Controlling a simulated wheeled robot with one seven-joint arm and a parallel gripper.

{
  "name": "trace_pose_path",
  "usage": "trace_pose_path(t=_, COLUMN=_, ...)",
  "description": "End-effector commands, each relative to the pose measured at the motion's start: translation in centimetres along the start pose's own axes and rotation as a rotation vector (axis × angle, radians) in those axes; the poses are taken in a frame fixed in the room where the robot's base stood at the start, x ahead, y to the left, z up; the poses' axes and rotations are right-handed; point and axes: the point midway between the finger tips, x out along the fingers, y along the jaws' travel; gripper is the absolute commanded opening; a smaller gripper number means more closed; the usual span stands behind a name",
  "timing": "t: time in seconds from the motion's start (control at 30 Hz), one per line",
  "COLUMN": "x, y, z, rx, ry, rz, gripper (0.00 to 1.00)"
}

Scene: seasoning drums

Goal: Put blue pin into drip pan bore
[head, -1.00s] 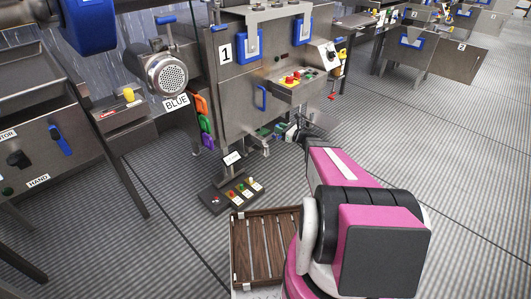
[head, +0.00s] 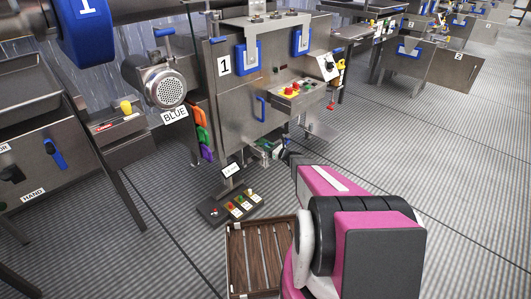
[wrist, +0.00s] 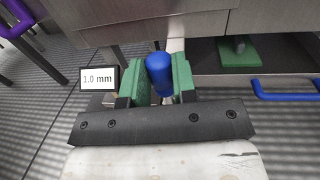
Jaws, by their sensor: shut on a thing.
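The blue pin (wrist: 158,76) stands between the green fingers of my gripper (wrist: 157,80) in the wrist view, its rounded blue end showing. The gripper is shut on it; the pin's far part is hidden. Just beyond lies the lower metal front of a machine. A low tray-like part with a blue handle (wrist: 287,88), perhaps the drip pan, is to the right of the gripper. I cannot make out the bore. In the head view, my arm reaches to the foot of machine 1, and the pin is too small to tell.
A small display reading 1.0 mm (wrist: 98,78) stands left of the gripper. A green block (wrist: 239,52) sits in the dark opening at right. In the head view, a button box (head: 231,206) and a wooden slatted crate (head: 234,262) are on the floor.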

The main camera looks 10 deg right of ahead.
Motion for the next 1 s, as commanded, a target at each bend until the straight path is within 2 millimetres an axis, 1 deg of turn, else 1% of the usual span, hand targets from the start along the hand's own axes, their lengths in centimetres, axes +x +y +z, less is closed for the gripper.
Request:
trace_pose_path(t=0.03, x=0.6, y=-0.4, z=-0.5, rx=0.000, ry=0.000, rz=-0.001, gripper=0.00)
trace_pose_path(t=0.07, x=0.7, y=-0.4, z=-0.6, rx=0.000, ry=0.000, rz=-0.001, gripper=0.00)
trace_pose_path(t=0.27, x=0.9, y=-0.4, z=-1.2, rx=-0.001, ry=0.001, rz=-0.002, gripper=0.00)
trace_pose_path(t=0.53, x=1.6, y=-0.5, z=-4.6, rx=0.000, ry=0.001, rz=-0.005, gripper=0.00)
trace_pose_path(t=0.83, x=1.6, y=-0.4, z=-4.7, rx=-0.001, ry=0.000, rz=-0.006, gripper=0.00)
trace_pose_path(t=1.0, x=1.6, y=-0.4, z=-5.2, rx=0.000, ry=0.000, rz=-0.006, gripper=0.00)
